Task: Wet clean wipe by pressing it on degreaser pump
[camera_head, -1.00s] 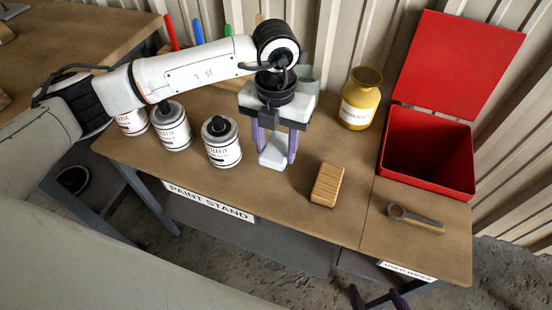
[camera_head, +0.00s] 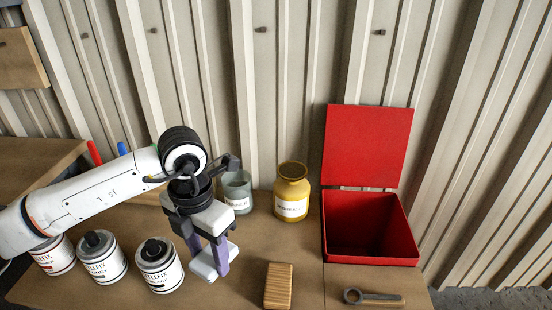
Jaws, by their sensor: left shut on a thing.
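My left gripper (camera_head: 210,262) is shut on a white pad-like wipe (camera_head: 206,265), which shows between and below its purple fingers. It holds the wipe at the front of the bench, right of the paint cans. A yellow jar-shaped container (camera_head: 291,193) with a white label stands behind and to the right of the gripper, apart from the wipe. Its label is too small to read surely, and no separate pump head shows on it. Whether the wipe touches the bench cannot be told. My right gripper is not in view.
Several white paint cans (camera_head: 159,267) stand left of the gripper. A ribbed wooden block (camera_head: 278,286), a wrench-like tool (camera_head: 372,298) and an open red bin (camera_head: 412,262) are to the right. A corrugated wall (camera_head: 290,80) closes the back.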

